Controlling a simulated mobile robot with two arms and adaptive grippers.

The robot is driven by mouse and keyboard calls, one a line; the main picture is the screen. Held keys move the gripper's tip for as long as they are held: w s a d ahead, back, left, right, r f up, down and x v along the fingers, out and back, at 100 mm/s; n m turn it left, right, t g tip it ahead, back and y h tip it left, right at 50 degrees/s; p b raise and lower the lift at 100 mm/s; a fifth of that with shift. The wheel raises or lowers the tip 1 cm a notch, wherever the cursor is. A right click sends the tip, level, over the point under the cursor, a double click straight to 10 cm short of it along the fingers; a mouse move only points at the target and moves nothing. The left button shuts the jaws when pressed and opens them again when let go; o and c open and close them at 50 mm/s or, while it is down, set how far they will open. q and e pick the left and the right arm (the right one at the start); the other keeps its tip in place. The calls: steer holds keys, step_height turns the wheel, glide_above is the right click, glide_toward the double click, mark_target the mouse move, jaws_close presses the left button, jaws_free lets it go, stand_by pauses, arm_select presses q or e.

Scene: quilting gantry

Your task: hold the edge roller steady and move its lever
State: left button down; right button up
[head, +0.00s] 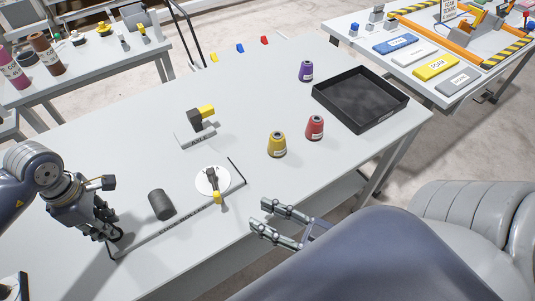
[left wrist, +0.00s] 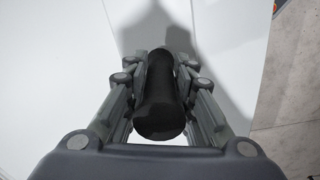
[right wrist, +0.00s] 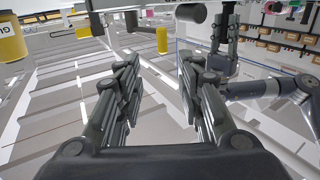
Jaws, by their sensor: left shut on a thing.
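The edge roller stands at the table's near edge: a lettered base (head: 185,222), a dark roller (head: 161,204), and a white dial (head: 205,186) with a yellow-tipped lever (head: 217,197) pointing toward the near edge. My left gripper (head: 112,238) is at the base's left end, shut on a dark round grip (left wrist: 160,105), which it partly hides in the head view. My right gripper (head: 260,214) is open and empty, to the right of the lever and apart from it. In the right wrist view the lever's yellow tip (right wrist: 162,40) shows beyond the open fingers.
A block labelled AXLE (head: 197,138) with a yellow end stands behind the dial. Yellow (head: 277,145), red (head: 315,128) and purple (head: 305,72) thread cones and a black tray (head: 360,98) are to the right. Bare tabletop lies between the dial and the cones.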

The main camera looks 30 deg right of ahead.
steer(key=shift+c, duration=0.5)
jaws_close()
steer(key=s+a+f+n+t+h, duration=0.1)
steer(key=s+a+n+h, duration=0.15)
steer(key=a+n, duration=1.05)
steer(key=w+n, duration=0.1)
steer(key=w, duration=0.2)
steer(key=w+n, duration=0.1)
steer(key=w, duration=0.2)
steer(key=w+n, duration=0.1)
steer(key=w, duration=0.3)
steer(key=shift+a, duration=0.25)
steer(key=shift+w+d+f, duration=0.1)
steer(key=shift+w+d, duration=0.15)
steer(key=shift+d, duration=1.75)
